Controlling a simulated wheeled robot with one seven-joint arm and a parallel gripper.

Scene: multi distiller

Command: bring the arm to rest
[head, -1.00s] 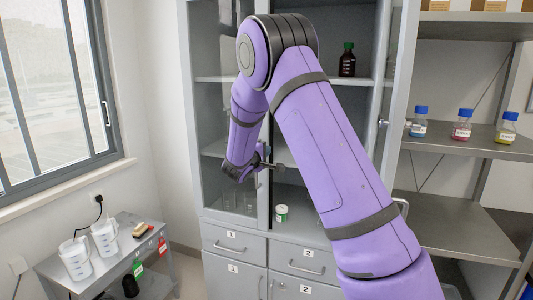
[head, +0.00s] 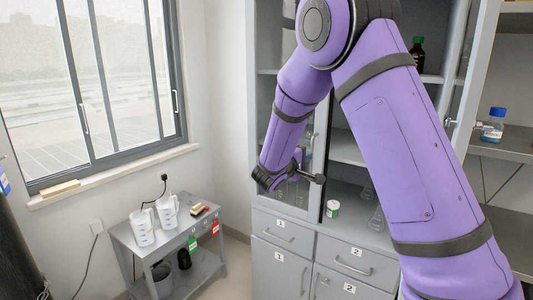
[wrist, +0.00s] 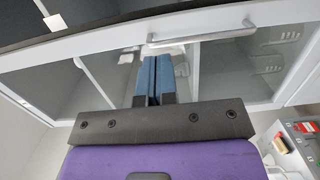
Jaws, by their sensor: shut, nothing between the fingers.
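My purple arm reaches up and over in the head view, bent at the elbow, with its forearm hanging down in front of the grey cabinet (head: 262,150). My gripper (head: 318,179) is at the lower end of the forearm, near the cabinet's glass door. In the wrist view my gripper (wrist: 154,60) shows its two blue fingers pressed together with nothing between them. Beyond the fingertips is a glass door with a horizontal metal handle (wrist: 200,37). The fingers look apart from the handle, though the exact gap is hard to judge.
A small white-and-green jar (head: 333,209) and glass flasks (head: 376,217) stand on the cabinet's lower shelf. A grey cart (head: 205,262) with two white jugs (head: 143,228) stands at the left below the window. A blue-capped bottle (head: 494,126) is on the right shelf. Floor between cart and cabinet is clear.

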